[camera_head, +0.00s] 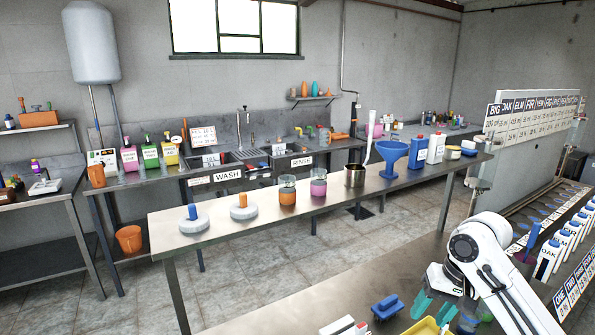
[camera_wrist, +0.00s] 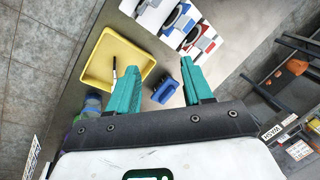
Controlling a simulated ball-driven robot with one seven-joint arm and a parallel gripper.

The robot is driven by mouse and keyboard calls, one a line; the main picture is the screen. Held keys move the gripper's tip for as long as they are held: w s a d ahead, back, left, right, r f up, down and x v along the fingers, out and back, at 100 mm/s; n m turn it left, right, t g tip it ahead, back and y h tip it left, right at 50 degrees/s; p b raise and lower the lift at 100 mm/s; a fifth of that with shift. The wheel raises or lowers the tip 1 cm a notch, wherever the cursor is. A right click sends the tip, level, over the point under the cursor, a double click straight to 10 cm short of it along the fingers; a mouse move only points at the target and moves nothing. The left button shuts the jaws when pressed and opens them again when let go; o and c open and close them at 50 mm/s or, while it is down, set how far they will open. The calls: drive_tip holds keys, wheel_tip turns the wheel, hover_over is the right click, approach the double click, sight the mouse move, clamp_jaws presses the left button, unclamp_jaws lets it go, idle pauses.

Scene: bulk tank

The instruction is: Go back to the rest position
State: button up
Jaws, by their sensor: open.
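My gripper (camera_head: 433,309) is at the lower right of the head view, above the near steel bench. Its two teal fingers point down. In the wrist view my gripper (camera_wrist: 160,66) shows its fingers spread wide with nothing held between them. A blue object with a raised handle (camera_head: 387,308) lies on the near bench to the left of the fingers. In the wrist view this blue object (camera_wrist: 165,92) shows in the gap between the fingers, lower down on the bench.
A yellow tray (camera_head: 418,328) is beside my gripper; in the wrist view the tray (camera_wrist: 97,72) holds a pen-like item. White labelled bottles (camera_head: 547,258) line the right. The middle bench (camera_head: 225,244) holds jars, a metal pot and a blue funnel (camera_head: 391,153).

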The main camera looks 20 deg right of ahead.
drive_tip(key=w+a+f+n+t+y, duration=0.1)
drive_tip(key=w+a+f, duration=0.1)
drive_tip(key=a, duration=0.5)
drive_tip(key=w+a+f+n+t+y, duration=0.1)
drive_tip(key=a+f, duration=0.1)
drive_tip(key=a, duration=0.4)
drive_tip(key=s+a+f+n, duration=0.1)
drive_tip(key=s+a+f, duration=0.35)
drive_tip(key=a, duration=0.45)
drive_tip(key=s+a+f+n+g+h, duration=0.1)
drive_tip(key=s+a+f, duration=0.2)
drive_tip(key=s+f, duration=0.5)
drive_tip(key=s+d+f+n+g+h, duration=0.1)
drive_tip(key=s+d, duration=0.1)
drive_tip(key=s, duration=0.5)
drive_tip(key=s+d+f+n+g+h, duration=0.1)
drive_tip(key=s+d+h, duration=0.1)
drive_tip(key=s, duration=0.5)
drive_tip(key=shift+s+d, duration=0.35)
drive_tip(key=shift+d, duration=0.4)
